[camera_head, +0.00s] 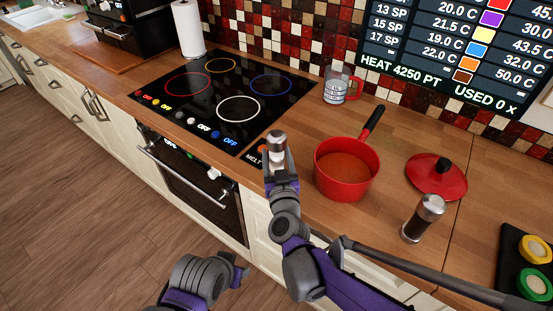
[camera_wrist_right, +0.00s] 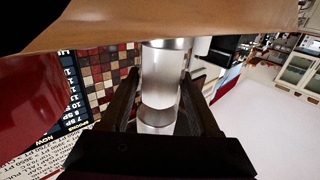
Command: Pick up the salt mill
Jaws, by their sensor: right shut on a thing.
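The salt mill (camera_head: 277,140), with a silver top, stands between the fingers of my right gripper (camera_head: 278,168) at the counter's front edge, beside the hob. In the right wrist view, the mill's pale body and metal ends (camera_wrist_right: 160,80) sit between the two dark fingers (camera_wrist_right: 158,100), which are shut on it. I cannot tell whether its base touches the counter. My left gripper (camera_head: 238,268) is low in front of the cabinets, away from the mill; its fingers are not clear.
A red pot (camera_head: 346,185) stands right of the mill. A dark-bodied mill (camera_head: 424,218) and a red lid (camera_head: 436,177) are farther right. A measuring cup (camera_head: 341,88) stands behind the pot. The black hob (camera_head: 215,115) is bare.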

